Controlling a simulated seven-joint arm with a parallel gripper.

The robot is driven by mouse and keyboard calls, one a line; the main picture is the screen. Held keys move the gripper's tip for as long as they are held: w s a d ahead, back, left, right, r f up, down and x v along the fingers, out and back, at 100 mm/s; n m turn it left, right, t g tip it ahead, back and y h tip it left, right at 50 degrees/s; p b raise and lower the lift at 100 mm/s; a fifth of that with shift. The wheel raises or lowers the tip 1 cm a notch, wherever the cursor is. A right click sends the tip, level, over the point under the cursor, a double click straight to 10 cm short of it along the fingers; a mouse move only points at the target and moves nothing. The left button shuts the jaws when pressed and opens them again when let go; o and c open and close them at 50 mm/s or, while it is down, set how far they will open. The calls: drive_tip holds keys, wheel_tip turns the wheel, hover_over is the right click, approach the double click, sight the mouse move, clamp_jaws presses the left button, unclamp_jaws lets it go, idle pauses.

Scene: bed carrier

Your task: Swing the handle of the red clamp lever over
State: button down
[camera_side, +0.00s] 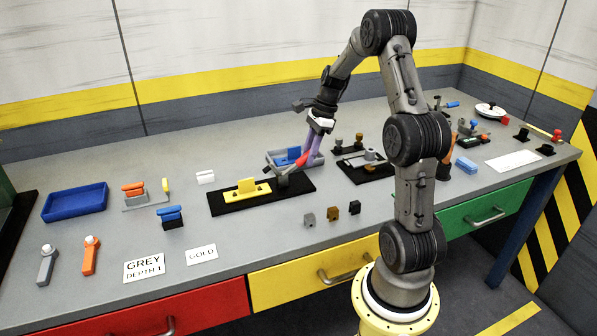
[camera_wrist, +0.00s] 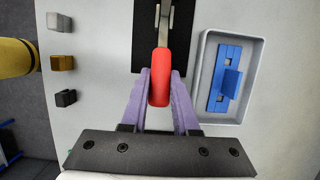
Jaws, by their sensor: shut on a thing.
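The red clamp lever handle (camera_wrist: 160,76) lies between the purple fingers of my gripper (camera_wrist: 160,84) in the wrist view. My gripper is shut on it. The handle joins a metal arm (camera_wrist: 164,14) that runs over a black base plate (camera_wrist: 146,35). In the side view, my gripper (camera_side: 308,151) reaches down to the red handle (camera_side: 302,161) above the right part of the black plate (camera_side: 283,195). The fingers hide some of the lever there.
A grey tray (camera_wrist: 203,82) holding a blue part (camera_wrist: 224,83) stands close beside the lever. Grey (camera_wrist: 59,22), gold (camera_wrist: 62,63) and black (camera_wrist: 65,98) blocks stand on the other side. Another black fixture (camera_side: 366,170) stands to the right in the side view.

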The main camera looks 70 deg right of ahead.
drive_tip(key=shift+w+r, duration=0.15)
drive_tip(key=shift+w+a+r, duration=0.25)
drive_tip(key=shift+a+r, duration=0.1)
drive_tip(key=shift+r, duration=0.25)
drive_tip(key=shift+w+a+r, duration=0.35)
drive_tip(key=shift+r, duration=0.05)
idle(0.4)
drive_tip(key=shift+w+a+r, duration=0.4)
drive_tip(key=shift+r, duration=0.05)
